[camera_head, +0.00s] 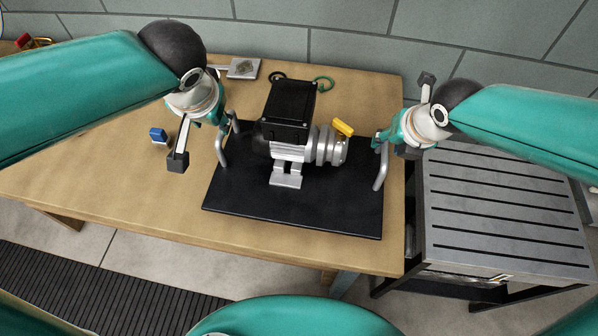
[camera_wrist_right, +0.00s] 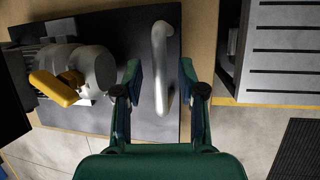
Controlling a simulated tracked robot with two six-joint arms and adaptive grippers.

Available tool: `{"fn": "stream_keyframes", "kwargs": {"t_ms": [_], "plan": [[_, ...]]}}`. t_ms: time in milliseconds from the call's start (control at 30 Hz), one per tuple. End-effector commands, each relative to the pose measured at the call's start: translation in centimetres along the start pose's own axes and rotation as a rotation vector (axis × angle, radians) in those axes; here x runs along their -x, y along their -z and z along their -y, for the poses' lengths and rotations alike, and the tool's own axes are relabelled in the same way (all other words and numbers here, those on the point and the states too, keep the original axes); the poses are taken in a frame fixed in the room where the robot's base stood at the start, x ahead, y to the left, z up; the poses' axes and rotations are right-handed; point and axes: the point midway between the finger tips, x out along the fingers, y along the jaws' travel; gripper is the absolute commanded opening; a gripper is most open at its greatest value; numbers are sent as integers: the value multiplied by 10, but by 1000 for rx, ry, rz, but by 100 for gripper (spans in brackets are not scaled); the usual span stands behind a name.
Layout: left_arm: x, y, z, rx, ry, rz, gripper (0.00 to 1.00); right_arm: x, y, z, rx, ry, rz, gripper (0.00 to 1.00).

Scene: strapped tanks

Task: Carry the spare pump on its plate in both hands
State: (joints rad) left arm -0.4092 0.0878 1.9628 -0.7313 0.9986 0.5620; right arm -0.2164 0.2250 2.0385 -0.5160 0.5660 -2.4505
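The spare pump (camera_head: 292,132), with a black box on top and a silver body, stands on a black plate (camera_head: 250,205) on the wooden table. The plate has a silver left handle (camera_head: 221,148) and a silver right handle (camera_head: 381,168). My left gripper (camera_head: 222,126) is at the left handle; its fingers are too hidden to tell open from shut. My right gripper (camera_head: 380,143) is at the top of the right handle. In the right wrist view its fingers (camera_wrist_right: 160,85) are apart, with the right handle (camera_wrist_right: 161,62) between them and a gap on the left side.
A grey slatted stand (camera_head: 500,205) is to the right of the table (camera_head: 110,195). A blue block (camera_head: 158,135) lies left of the plate. A yellow part (camera_head: 343,128) is at the pump's right end.

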Motion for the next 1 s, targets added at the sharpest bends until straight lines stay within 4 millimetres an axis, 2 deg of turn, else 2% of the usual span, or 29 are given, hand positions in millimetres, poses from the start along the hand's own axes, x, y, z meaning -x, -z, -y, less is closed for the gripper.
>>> {"fn": "stream_keyframes", "kwargs": {"t_ms": [200, 433, 600, 1000], "plan": [[0, 0, 0, 1, 0, 0, 40, 46, -1, -1, 0, -3, 6, 40], [-1, 0, 0, 1, 1, 0, 40, 82, -1, 0, 1, -2, 3, 40], [-1, 0, 0, 1, 1, 0, 40, 92, 0, 0, 2, -1, 0, 40], [-1, 0, 0, 1, 1, 0, 40, 93, 0, 0, 2, 0, -1, 40]]}}
